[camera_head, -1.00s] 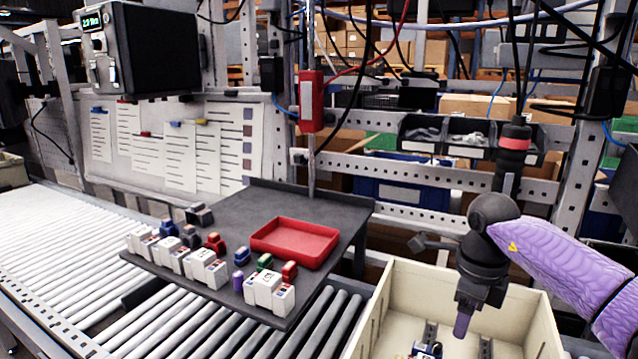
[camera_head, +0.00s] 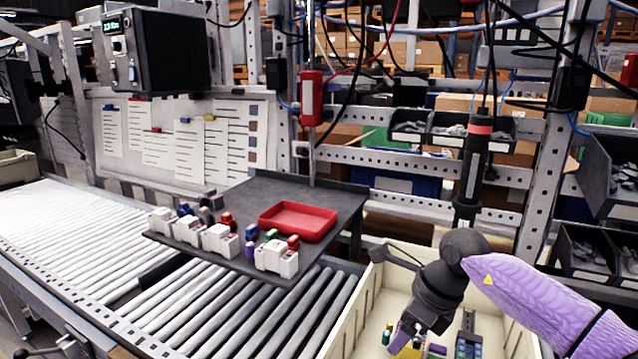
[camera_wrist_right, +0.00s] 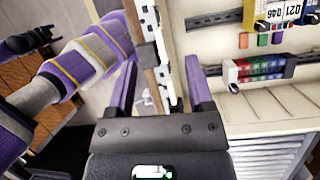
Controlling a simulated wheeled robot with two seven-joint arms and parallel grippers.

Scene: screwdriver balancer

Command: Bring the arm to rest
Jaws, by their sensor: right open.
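My right arm, purple with a black wrist, comes in from the right in the head view. My right gripper (camera_head: 403,338) points down over the cream crate (camera_head: 352,330), partly cut by the frame's bottom. In the wrist view the right gripper (camera_wrist_right: 160,88) shows two separated purple fingers with nothing held between them. A purple and grey arm of mine shows at the left of that view, with a dark end (camera_wrist_right: 30,40) whose jaws are unclear. The black screwdriver (camera_head: 472,170) with a red band hangs upright on its cable behind my right wrist, apart from the gripper.
A dark shelf (camera_head: 345,197) holds a red tray (camera_head: 298,221) and several white blocks (camera_head: 220,240). A roller conveyor (camera_head: 80,235) runs along the left. In the wrist view, a rail with coloured terminals (camera_wrist_right: 262,67) lies in the crate. Grey parts bins (camera_head: 600,270) stand at right.

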